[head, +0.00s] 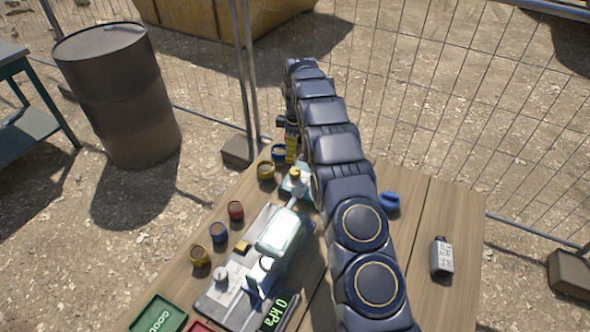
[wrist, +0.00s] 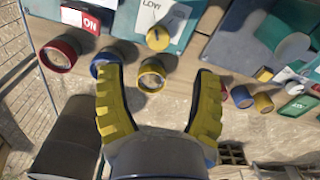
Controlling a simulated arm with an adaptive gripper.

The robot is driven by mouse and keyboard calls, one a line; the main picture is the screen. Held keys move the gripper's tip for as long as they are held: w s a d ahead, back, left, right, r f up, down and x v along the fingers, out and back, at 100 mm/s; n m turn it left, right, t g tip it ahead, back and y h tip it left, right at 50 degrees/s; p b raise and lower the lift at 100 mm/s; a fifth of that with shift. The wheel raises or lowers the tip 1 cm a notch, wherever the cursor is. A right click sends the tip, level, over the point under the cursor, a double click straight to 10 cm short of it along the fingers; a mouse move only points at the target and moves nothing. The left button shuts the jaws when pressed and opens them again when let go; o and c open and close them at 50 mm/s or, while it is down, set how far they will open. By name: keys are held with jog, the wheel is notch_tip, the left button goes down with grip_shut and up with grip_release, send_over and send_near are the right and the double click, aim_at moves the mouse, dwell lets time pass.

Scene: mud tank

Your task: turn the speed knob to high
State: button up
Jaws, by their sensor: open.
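A yellow round knob (wrist: 158,38) sits on a pale teal panel (wrist: 183,28) with a "LOW" label (wrist: 158,12) beside it in the wrist view. Which way the knob points is too small to tell. My gripper (wrist: 158,72) is open and empty, its two yellow fingers spread wide. The knob appears beyond the fingertips, between them in the picture and apart from them. In the head view my gripper (head: 291,150) is partly hidden behind my arm, near the far end of the table.
Open cups, red (wrist: 58,55), blue (wrist: 113,57) and yellow (wrist: 152,75), stand near the table edge. A red "ON" switch (wrist: 90,22) is nearby. A wire fence stands behind.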

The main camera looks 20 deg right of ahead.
aim_at(295, 171)
notch_tip(295, 171, down, 8)
jog(key=shift+w+f, duration=0.1)
jog(key=shift+f, duration=0.05)
jog(key=c, duration=1.1)
